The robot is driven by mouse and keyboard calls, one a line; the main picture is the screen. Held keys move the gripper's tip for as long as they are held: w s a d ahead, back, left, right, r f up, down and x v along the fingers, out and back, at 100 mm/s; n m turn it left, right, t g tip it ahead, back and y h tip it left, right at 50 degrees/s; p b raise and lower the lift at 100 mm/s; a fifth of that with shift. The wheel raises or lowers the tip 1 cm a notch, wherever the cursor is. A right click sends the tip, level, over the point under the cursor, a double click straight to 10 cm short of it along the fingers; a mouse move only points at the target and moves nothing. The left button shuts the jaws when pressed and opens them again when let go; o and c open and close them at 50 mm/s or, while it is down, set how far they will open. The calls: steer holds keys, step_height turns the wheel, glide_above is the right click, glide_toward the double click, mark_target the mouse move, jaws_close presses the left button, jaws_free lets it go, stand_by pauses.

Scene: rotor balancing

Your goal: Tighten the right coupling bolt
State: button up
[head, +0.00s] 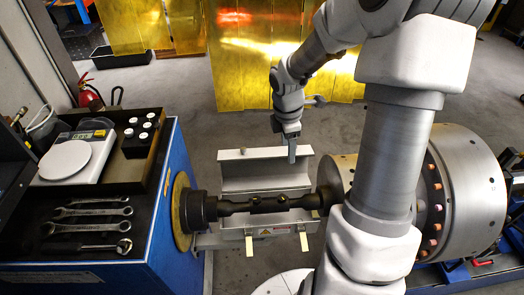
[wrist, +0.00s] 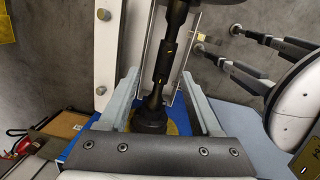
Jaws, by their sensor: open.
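A dark drive shaft (head: 262,204) runs level between the blue cabinet on the left and the large steel rotor (head: 472,190) on the right. Its right end, the right coupling side (head: 328,190), meets a grey flange, partly hidden by my arm. No single coupling bolt can be made out there. My gripper (head: 291,155) is open and empty, pointing down above the open metal guard, behind the shaft. In the wrist view the shaft (wrist: 165,62) shows between the spread fingers of my gripper (wrist: 163,103). Several wrenches (head: 95,211) lie on a dark mat at the left; none is held.
The blue cabinet (head: 165,235) carries a tray with a scale (head: 66,160) and a black block of white-topped weights (head: 143,133). The pale metal guard (head: 262,172) lies open around the shaft. Yellow panels (head: 262,60) stand behind. Grey floor is clear beyond the guard.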

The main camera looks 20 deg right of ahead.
mark_target(282, 197)
steer(key=f+n, duration=0.1)
steer(key=f, duration=0.6)
steer(key=f+n+b, duration=0.1)
steer(key=f, duration=0.6)
steer(key=f+n+y+b, duration=0.1)
steer(key=f, duration=0.6)
steer(key=shift+s+a+f+n+g, duration=0.15)
steer(key=shift+a+f+n+g, duration=0.15)
steer(key=shift+n+g, duration=0.1)
steer(key=shift+c, duration=0.3)
jaws_close()
